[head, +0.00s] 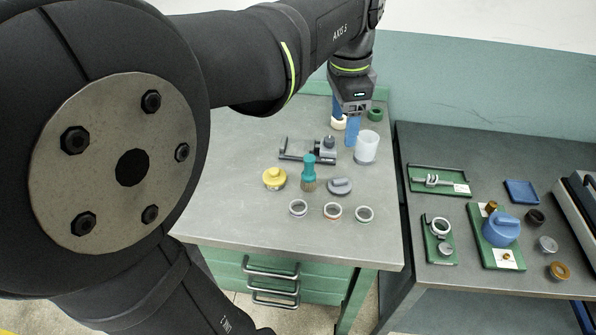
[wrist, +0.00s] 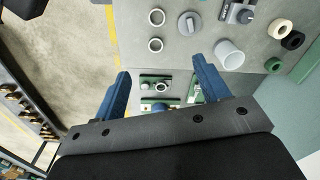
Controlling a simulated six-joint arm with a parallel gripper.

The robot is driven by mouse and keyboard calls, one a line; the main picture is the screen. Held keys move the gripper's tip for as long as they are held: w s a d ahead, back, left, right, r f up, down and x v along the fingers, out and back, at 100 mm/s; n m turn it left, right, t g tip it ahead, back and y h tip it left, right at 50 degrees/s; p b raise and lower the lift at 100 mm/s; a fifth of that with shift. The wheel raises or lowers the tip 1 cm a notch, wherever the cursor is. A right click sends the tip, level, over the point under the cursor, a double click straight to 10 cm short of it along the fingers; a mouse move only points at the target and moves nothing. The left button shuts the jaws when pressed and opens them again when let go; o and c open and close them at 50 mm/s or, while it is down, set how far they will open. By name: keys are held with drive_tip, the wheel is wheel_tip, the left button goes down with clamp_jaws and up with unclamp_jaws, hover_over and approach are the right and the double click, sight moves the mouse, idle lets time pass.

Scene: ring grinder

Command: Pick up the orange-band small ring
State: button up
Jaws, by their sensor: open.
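Three small rings stand in a row near the front of the grey bench in the head view. The orange-band small ring (head: 332,212) is the middle one, with a reddish-orange band low on its side. A plain-looking ring (head: 298,208) is to its left and a green-band ring (head: 364,214) to its right. My gripper (head: 346,126) is open and empty, towards the back of the bench, well away from the rings. In the wrist view its blue fingers (wrist: 160,84) are spread wide. Two rings show near the top there, but their bands are unclear.
A white cup (head: 367,147), grey knobbed part (head: 340,187), teal-handled brush (head: 308,172) and yellow part (head: 274,178) stand behind the rings. A second bench on the right holds green trays (head: 438,180). Bare bench (head: 290,231) lies in front of the rings.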

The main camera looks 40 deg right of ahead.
wheel_tip(320, 180, down, 10)
drive_tip(key=a+n+h, duration=0.1)
drive_tip(key=a+n, duration=0.1)
drive_tip(key=n, duration=0.6)
approach(333, 214)
drive_tip(key=shift+s+a+f, duration=0.1)
drive_tip(key=shift+s+f, duration=0.1)
drive_tip(key=shift+w+d+f, duration=0.1)
drive_tip(key=shift+d+f, duration=0.1)
drive_tip(key=shift+f, duration=0.8)
drive_tip(key=shift+w+d+f, duration=0.1)
drive_tip(key=shift+d+f, duration=0.05)
drive_tip(key=shift+f, duration=0.85)
drive_tip(key=shift+d+f, duration=0.2)
drive_tip(key=shift+f, duration=0.8)
drive_tip(key=c, duration=1.1)
